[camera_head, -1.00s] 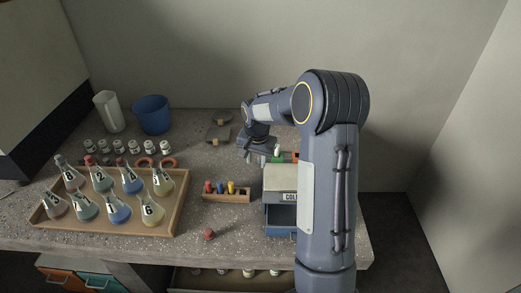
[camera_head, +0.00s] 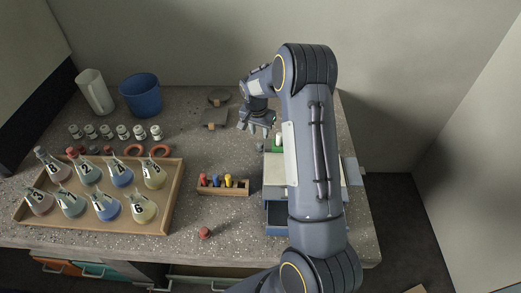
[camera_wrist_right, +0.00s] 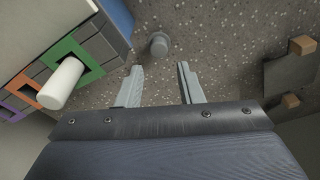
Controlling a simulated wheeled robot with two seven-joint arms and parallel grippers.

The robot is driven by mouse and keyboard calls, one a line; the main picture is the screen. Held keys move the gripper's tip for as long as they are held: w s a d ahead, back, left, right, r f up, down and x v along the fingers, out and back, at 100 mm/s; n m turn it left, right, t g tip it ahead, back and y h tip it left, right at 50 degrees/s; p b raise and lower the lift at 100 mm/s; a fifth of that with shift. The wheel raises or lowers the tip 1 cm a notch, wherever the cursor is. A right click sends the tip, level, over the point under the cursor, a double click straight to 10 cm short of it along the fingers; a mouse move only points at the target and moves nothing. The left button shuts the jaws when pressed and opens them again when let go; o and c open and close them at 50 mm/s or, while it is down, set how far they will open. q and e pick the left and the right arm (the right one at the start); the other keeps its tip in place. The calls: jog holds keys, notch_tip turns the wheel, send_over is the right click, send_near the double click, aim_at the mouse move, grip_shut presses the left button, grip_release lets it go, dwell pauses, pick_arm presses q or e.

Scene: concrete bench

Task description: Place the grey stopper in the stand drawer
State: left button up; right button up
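The grey stopper (camera_wrist_right: 158,45) stands on the bench in the right wrist view, just beyond and between the fingertips. In the head view it is a small grey spot (camera_head: 260,147) below the gripper. My right gripper (camera_head: 256,130) is open and empty. Its two fingers (camera_wrist_right: 162,75) are spread apart, not touching the stopper. The stand (camera_head: 274,172) is right of the stopper, partly hidden by my right arm. Its blue drawer (camera_head: 277,216) is pulled out at the front; my arm covers part of it. My left gripper is out of view.
A white rod (camera_wrist_right: 62,84) stands in the stand's green-edged slot, close to the left finger. Two wooden-knobbed grey blocks (camera_head: 215,117) lie behind left. A small rack (camera_head: 223,188), red stopper (camera_head: 205,233) and flask tray (camera_head: 168,207) are left.

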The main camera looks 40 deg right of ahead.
aim_at(260, 143)
jog(key=f, duration=0.2)
jog(key=f+b, duration=0.1)
jog(key=f, duration=0.1)
jog(key=f+b, duration=0.1)
jog(key=f, duration=0.1)
jog(key=shift+d, duration=0.25)
jog(key=shift+r, duration=0.1)
jog(key=shift+c, duration=0.2)
grip_shut()
